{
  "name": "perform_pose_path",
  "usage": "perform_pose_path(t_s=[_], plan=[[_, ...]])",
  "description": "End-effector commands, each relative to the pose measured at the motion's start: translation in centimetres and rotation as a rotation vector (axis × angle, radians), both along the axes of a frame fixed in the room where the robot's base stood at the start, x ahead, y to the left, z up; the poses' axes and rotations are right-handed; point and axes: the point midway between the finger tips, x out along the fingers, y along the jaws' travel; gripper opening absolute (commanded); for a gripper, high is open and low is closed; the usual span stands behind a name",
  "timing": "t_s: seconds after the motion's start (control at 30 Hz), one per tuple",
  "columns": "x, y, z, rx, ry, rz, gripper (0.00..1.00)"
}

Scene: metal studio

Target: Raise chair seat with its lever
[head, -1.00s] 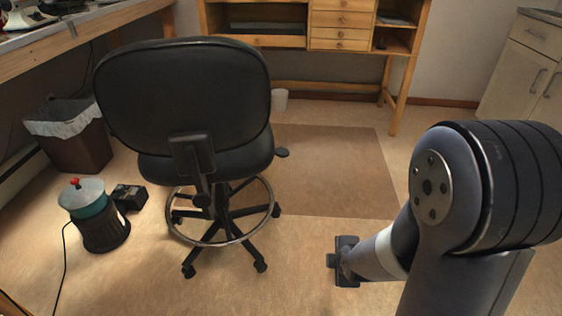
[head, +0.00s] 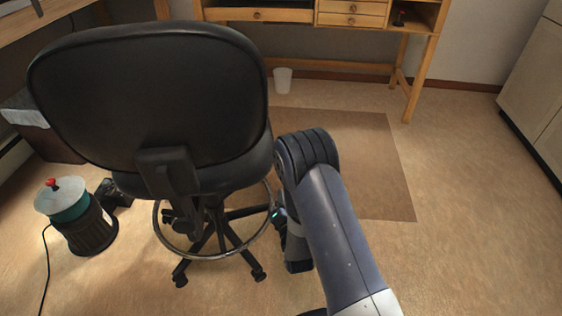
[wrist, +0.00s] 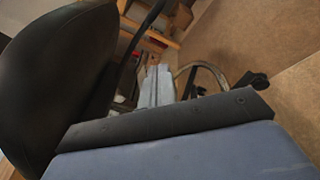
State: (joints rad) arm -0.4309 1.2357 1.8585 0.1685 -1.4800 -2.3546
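The black office chair (head: 150,100) stands left of centre in the head view, its back towards me, with a seat (head: 235,170) and a ring around its base (head: 163,228). My arm reaches down along the chair's right side and covers the place of the lever in the head view. In the wrist view the dark chair seat (wrist: 60,75) fills the left. Pale grey parts that look like my gripper (wrist: 156,84) show beside it, near a thin dark bar (wrist: 130,55) that may be the lever. Whether they touch, and the finger opening, is unclear.
A teal and dark canister (head: 75,225) with a red knob stands left of the chair. A waste bin (head: 40,130) is behind it. A wooden desk (head: 410,45) and a small white bin (head: 282,80) are at the back. The floor at right is clear.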

Motion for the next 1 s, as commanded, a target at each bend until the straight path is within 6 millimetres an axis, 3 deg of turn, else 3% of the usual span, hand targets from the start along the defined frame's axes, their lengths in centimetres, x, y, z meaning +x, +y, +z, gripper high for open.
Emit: perform_pose_path(t_s=[0.17,0.5,0.6,0.8,1.0], plan=[[2.4,0.6,-0.2,0.002,-0.004,0.0,0.0],[9.3,2.4,-0.7,0.003,-0.003,-0.001,0.0],[10.8,1.9,0.2,0.003,-0.004,-0.003,0.0],[12.4,1.4,1.2,0.002,0.0,-0.001,0.0],[12.7,1.2,1.5,0.001,0.003,-0.001,0.0]])
